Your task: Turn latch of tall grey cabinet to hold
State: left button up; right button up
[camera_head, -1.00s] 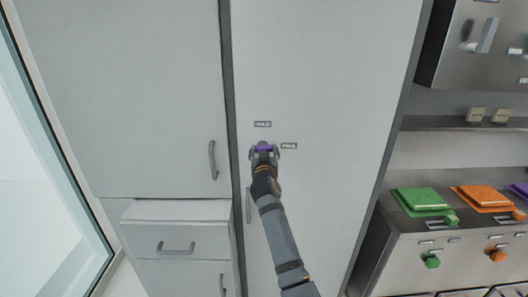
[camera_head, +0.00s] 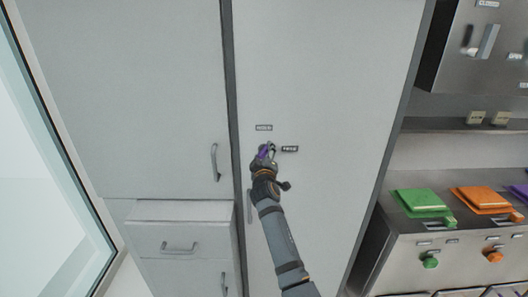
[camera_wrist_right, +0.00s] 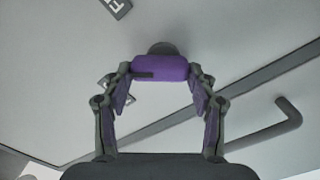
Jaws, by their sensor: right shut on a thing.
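The tall grey cabinet (camera_head: 320,70) fills the middle of the head view. Its purple latch (camera_head: 262,155) sits below one small label plate (camera_head: 264,128) and left of another (camera_head: 290,149). My right gripper (camera_head: 266,151) is shut on the latch, which is partly hidden by the fingers in the head view. In the right wrist view the purple latch (camera_wrist_right: 160,68) lies between the two fingertips, on a dark round hub. In the head view the latch looks tilted and steep. My left gripper is in neither view.
A vertical handle (camera_head: 249,205) is on the tall cabinet beside my right forearm. Left stand a cabinet door with a handle (camera_head: 214,162) and drawers (camera_head: 180,230). Right is a bench with green (camera_head: 420,200) and orange (camera_head: 480,199) lidded units.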

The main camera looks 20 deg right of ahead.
jog(key=n+p, duration=0.2)
jog(key=n, duration=0.2)
jog(key=shift+a+n+p, duration=0.1)
jog(key=shift+n+p, duration=0.5)
jog(key=shift+n, duration=1.2)
jog(key=o, duration=1.1)
jog(key=shift+w+d+f, duration=0.15)
jog(key=shift+w+d, duration=0.05)
jog(key=shift+o, duration=0.2)
jog(key=shift+a, duration=0.1)
